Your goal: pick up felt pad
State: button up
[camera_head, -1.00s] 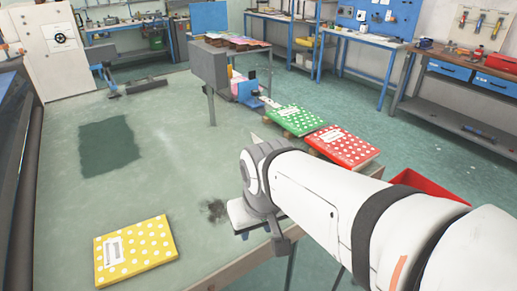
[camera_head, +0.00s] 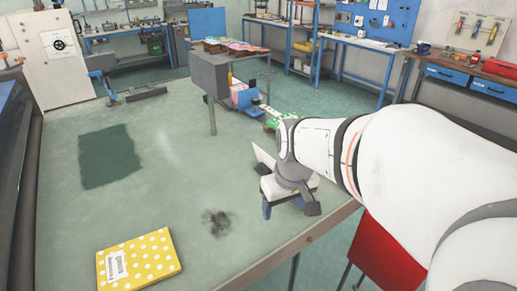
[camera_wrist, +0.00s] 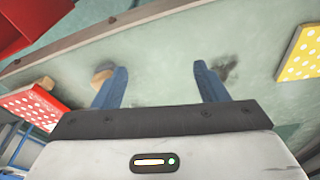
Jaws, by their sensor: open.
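I cannot tell for sure which thing is the felt pad. A flat dark green square (camera_head: 108,157) lies on the green table at the left in the head view. In the wrist view a small rounded tan and grey piece (camera_wrist: 102,76) shows at my left-hand finger, partly covered by it; whether they touch is unclear. My gripper (camera_head: 283,208) points down over the table near its front right edge. In the wrist view my gripper (camera_wrist: 159,68) is open, with only bare table between its blue fingers.
A yellow dotted book (camera_head: 138,260) lies at the table's front left. A dark smudge (camera_head: 216,222) marks the table left of my gripper. A red bin (camera_head: 385,255) stands beyond the right edge. A red dotted book (camera_wrist: 35,105) shows at the wrist view's left. The table's middle is clear.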

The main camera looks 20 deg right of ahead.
jog(key=w+d+f+n+p, duration=0.1)
jog(key=w+d, duration=0.2)
jog(key=w+d+f+p, duration=0.1)
jog(key=w+d, duration=0.3)
jog(key=w+d+f+n+g+p, duration=0.1)
jog(key=w+d, duration=0.2)
jog(key=w, duration=0.1)
jog(key=shift+w+d+f+n, duration=0.2)
jog(key=shift+d+f+n, duration=0.1)
jog(key=shift+d, duration=0.1)
jog(key=shift+w+d+f+y, duration=0.15)
jog(key=shift+f+y, duration=0.05)
jog(key=shift+y, duration=0.1)
jog(key=shift+f, duration=0.4)
jog(key=f, duration=0.2)
jog(key=f+p, duration=0.1)
jog(key=f, duration=0.1)
jog(key=f+p, duration=0.1)
jog(key=f, duration=0.1)
jog(key=shift+w+f, duration=0.4)
jog(key=c, duration=1.1)
